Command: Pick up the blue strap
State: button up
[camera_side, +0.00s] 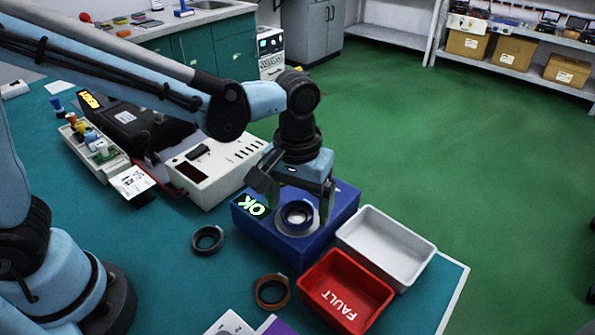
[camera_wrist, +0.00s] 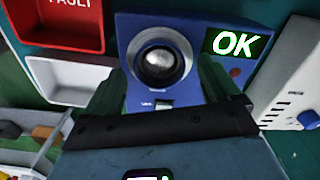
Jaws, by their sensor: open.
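The blue strap (camera_side: 285,217) is a dark blue ring lying on the top of the blue tester box (camera_side: 340,213), around a pale round pad. In the wrist view the ring (camera_wrist: 139,52) looks dark, with a shiny dome inside it. My gripper (camera_side: 299,204) points down over the box, its jaws open, one finger on each side of the ring. In the wrist view the fingers of my gripper (camera_wrist: 162,88) stand apart just below the ring in the picture, with nothing between them. Whether a finger touches the ring cannot be told.
The box display (camera_side: 251,205) reads OK. A black ring (camera_side: 208,240) and a brown ring (camera_side: 272,291) lie on the teal table. A white instrument (camera_side: 225,180) stands behind left.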

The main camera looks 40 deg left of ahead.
jog(key=shift+f, duration=0.2)
jog(key=shift+c, duration=0.4)
jog(key=c, duration=1.1)
jog(key=shift+r, duration=0.1)
